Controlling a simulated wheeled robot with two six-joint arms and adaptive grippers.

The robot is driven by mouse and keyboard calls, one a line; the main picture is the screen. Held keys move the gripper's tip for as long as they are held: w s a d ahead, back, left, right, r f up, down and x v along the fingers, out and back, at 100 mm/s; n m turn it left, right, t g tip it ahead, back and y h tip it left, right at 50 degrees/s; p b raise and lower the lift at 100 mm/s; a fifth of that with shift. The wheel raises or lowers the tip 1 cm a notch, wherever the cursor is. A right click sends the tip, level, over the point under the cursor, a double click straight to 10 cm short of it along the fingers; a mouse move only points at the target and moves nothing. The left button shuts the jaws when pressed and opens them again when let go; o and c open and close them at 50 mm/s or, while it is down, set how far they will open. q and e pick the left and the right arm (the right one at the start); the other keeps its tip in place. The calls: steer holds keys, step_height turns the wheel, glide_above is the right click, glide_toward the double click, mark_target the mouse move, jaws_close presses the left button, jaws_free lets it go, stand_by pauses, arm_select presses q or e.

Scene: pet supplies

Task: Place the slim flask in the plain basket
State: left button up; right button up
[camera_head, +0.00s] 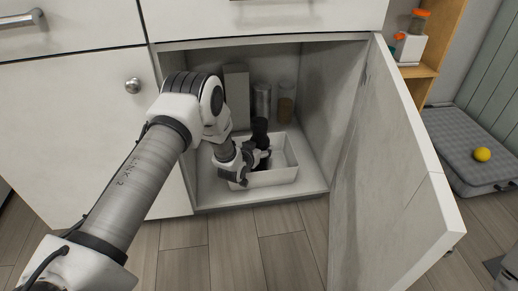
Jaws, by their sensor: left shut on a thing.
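The slim flask (260,126) is dark and stands roughly upright inside the open cabinet. The plain basket (287,174) is a white open tray on the cabinet floor. My left gripper (256,162) is shut on the flask at the basket's left part. The flask's lower part is hidden by the gripper, so I cannot tell whether it touches the basket floor. My right gripper is not in view.
A silver can (262,98), an amber jar (287,101) and a pale box (236,96) stand behind the basket. The open cabinet door (385,170) juts out on the right. A grey pet bed (470,150) with a yellow ball (482,154) lies far right.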

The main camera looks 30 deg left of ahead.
arm_select(q)
steer(key=o, duration=1.4)
steer(key=shift+f, duration=0.1)
steer(key=shift+r, duration=0.25)
steer(key=a+p+v, duration=0.1)
steer(key=p+v, duration=0.5)
steer(key=v, duration=0.5)
steer(key=s+d+f+g+h, duration=0.1)
steer(key=s+d+f+g, duration=0.25)
steer(key=s, duration=0.45)
steer(key=s+d+f+g, duration=0.3)
steer(key=s+d+f, duration=0.15)
steer(key=s, duration=0.25)
steer(key=s+g, duration=0.2)
steer(key=s, duration=0.5)
steer(key=s+d+f+g, duration=0.1)
steer(key=s+g, duration=0.1)
steer(key=s, duration=0.5)
steer(key=s+d+g, duration=0.1)
steer(key=s+g, duration=0.2)
steer(key=s, duration=0.4)
steer(key=shift+s+d+f, duration=0.15)
steer(key=shift+s+d, duration=0.05)
steer(key=shift+d, duration=0.05)
